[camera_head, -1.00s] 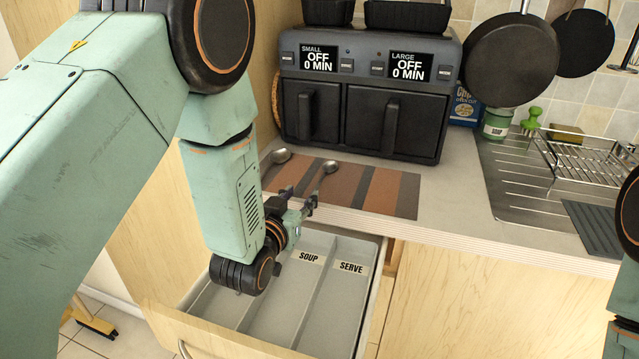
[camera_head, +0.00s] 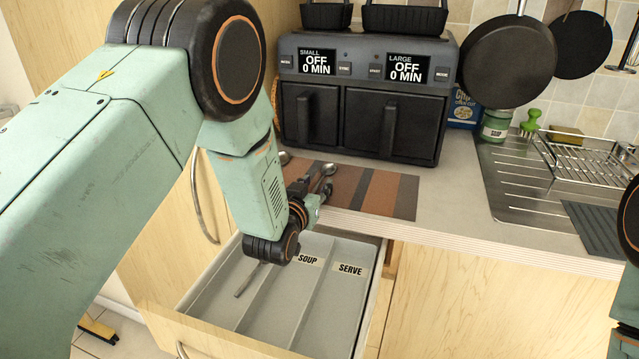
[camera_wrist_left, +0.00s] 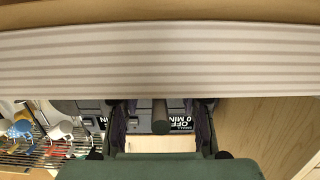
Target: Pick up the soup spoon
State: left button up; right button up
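Two metal spoons lie on the striped mat (camera_head: 385,192) on the counter, one (camera_head: 284,158) at its left end and one (camera_head: 329,168) right of it. I cannot tell which is the soup spoon; their handles are mostly hidden by my left arm and gripper. My left gripper (camera_head: 314,186) is at the counter's front edge, close to the right spoon's bowl. In the wrist view its two fingers (camera_wrist_left: 161,122) stand apart, with no spoon clearly between them. My right gripper is out of view.
An open drawer (camera_head: 340,305) below has compartments labelled SOUP and SERVE; a utensil handle (camera_head: 249,281) lies in the left one. A dark air fryer (camera_head: 365,110) stands behind the mat. A sink drainer (camera_head: 520,185) with a wire rack is at right.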

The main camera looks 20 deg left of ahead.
aim_at(316, 187)
pick_arm(q)
jog(key=shift+c, duration=0.7)
jog(key=shift+s+d+r, duration=0.1)
jog(key=shift+d, duration=0.15)
jog(key=c, duration=0.5)
grip_shut()
jog(key=shift+a, duration=0.2)
jog(key=shift+d, duration=0.1)
jog(key=shift+r, duration=0.15)
notch_tip(316, 187, up, 9)
jog(key=shift+f+p, duration=0.2)
jog(key=shift+p, duration=0.65)
jog(key=shift+r, duration=0.5)
